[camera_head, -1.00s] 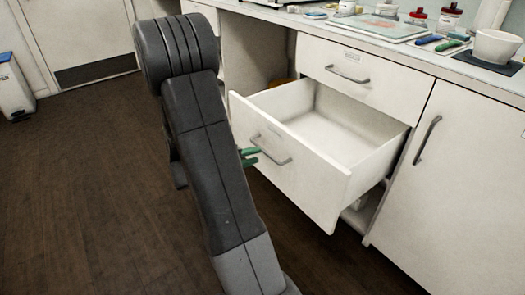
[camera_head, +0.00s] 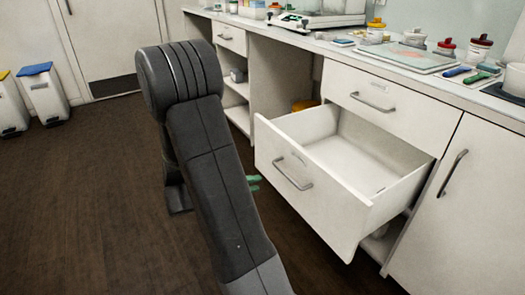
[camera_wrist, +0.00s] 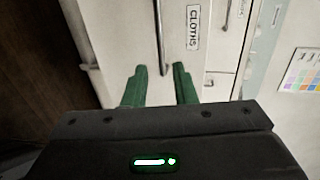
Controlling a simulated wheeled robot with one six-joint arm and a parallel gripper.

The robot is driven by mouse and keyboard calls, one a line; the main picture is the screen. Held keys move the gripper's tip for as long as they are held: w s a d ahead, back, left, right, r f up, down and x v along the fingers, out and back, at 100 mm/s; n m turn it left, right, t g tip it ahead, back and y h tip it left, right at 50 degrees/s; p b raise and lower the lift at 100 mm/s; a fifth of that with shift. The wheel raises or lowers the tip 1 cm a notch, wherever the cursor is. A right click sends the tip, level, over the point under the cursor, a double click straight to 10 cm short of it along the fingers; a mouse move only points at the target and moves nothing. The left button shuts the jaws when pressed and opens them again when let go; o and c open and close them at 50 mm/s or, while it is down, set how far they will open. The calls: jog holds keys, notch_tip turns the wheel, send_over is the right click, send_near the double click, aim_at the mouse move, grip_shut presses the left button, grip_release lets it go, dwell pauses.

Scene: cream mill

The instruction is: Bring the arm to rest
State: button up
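My gripper (camera_wrist: 158,85) shows in the wrist view as two green fingers held apart, with nothing between them. They point toward a white front with a bar handle (camera_wrist: 160,38) and a label reading "CLOTHS" (camera_wrist: 193,27). In the head view my dark grey arm stands in the foreground, bent at the top. Only green fingertips (camera_head: 254,183) show past its right side, left of the open drawer and apart from it. The rest of my gripper is hidden behind the arm.
An open, empty-looking white drawer (camera_head: 318,205) juts out right of my arm. A closed drawer (camera_head: 375,100) is above it. The counter holds a tray (camera_head: 408,56), bottles and tools. Bins (camera_head: 46,95) stand at the far left. The dark floor at left is clear.

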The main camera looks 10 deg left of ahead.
aim_at(286, 176)
jog(key=shift+b+x, duration=1.6)
jog(key=shift+x, duration=5.35)
jog(key=shift+r, duration=0.15)
